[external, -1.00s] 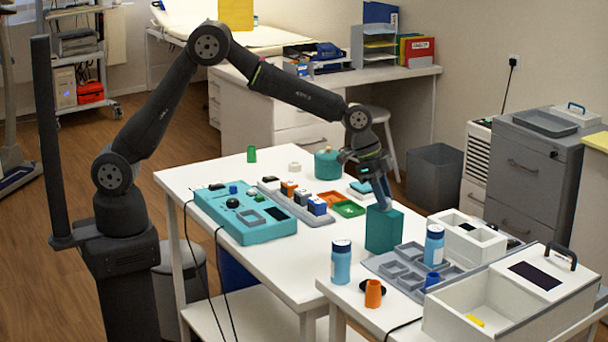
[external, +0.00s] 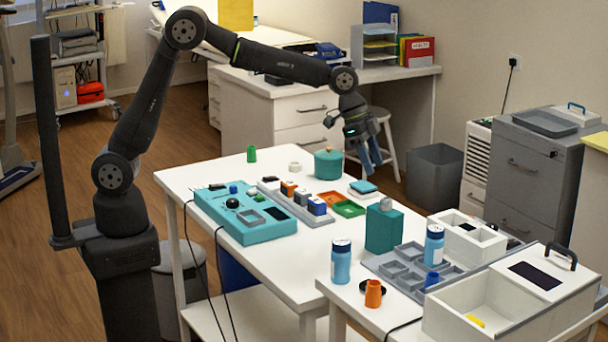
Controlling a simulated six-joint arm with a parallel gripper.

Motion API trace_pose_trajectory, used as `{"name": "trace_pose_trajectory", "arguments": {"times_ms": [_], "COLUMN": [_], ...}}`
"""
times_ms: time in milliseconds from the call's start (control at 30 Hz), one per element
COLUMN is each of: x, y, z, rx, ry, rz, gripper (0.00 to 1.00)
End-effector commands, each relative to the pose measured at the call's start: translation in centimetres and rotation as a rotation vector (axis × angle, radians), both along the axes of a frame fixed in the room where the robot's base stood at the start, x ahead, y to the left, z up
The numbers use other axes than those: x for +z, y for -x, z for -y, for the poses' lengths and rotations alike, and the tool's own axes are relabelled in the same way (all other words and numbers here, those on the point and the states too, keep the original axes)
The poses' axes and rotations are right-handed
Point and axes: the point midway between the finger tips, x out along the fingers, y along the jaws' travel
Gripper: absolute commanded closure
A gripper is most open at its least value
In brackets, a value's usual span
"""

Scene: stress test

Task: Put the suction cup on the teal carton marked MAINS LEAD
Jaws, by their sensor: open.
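The teal carton (external: 384,232) stands upright near the right end of the white table. Any marking on the carton is too small to read. My gripper (external: 371,165) is open and empty. It hangs above and behind the carton, clear of both the carton and the grey piece.
A blue bottle (external: 341,262) stands in front. A grey sectioned tray (external: 405,267) and white box (external: 468,238) are at right.

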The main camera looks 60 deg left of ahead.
Motion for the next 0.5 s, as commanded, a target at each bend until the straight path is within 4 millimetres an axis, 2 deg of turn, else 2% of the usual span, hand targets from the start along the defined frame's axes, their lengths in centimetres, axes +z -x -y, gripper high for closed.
{"name": "trace_pose_trajectory", "arguments": {"times_ms": [100, 200, 500], "x": [1.5, 2.0, 2.2], "y": [0.3, 0.5, 0.5], "z": [-0.5, -0.7, -0.8], "rx": [0.0, 0.0, 0.0], "ry": [0.001, 0.0, 0.0], "rz": [0.001, 0.0, -0.001], "gripper": [0.49, 0.49, 0.49]}}
